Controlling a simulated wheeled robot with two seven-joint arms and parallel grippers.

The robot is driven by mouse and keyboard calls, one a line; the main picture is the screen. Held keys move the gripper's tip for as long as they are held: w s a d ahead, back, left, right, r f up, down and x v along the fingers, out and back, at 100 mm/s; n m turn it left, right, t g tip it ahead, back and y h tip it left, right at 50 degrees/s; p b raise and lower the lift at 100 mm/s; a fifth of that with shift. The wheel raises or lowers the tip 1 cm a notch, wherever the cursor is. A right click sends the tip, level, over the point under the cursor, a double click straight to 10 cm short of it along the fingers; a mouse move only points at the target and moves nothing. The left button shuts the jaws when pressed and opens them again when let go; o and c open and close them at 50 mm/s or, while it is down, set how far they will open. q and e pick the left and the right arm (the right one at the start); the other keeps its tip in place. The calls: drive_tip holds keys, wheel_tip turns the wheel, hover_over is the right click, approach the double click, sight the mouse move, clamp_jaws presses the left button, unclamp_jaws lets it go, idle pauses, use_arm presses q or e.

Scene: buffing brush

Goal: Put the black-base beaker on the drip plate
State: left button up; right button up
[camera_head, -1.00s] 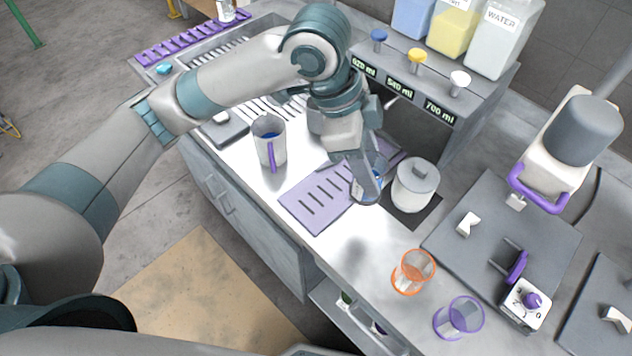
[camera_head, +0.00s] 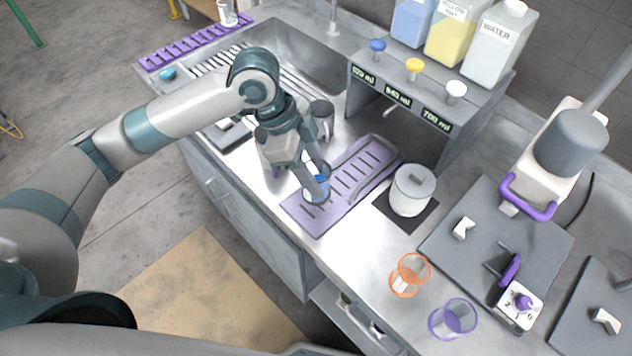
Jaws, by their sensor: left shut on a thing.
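My left gripper (camera_head: 312,178) points down over the left half of the purple slotted drip plate (camera_head: 383,152). An orange-rimmed beaker (camera_head: 411,275) and a purple-rimmed beaker (camera_head: 453,320) stand empty-looking on the counter at the lower right. My right gripper is not in view.
The dispenser (camera_head: 455,100) with colored knobs is behind the plate. A grey-plated machine (camera_head: 560,240) fills the right.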

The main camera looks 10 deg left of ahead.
use_arm(q)
drive_tip(key=shift+f+p, duration=0.65)
drive_tip(key=shift+f, duration=1.35)
drive_tip(key=shift+f, duration=0.1)
drive_tip(key=o, duration=1.4)
drive_tip(key=shift+b+v, duration=1.55)
drive_tip(key=shift+v, duration=4.6)
drive_tip(key=shift+d, duration=0.1)
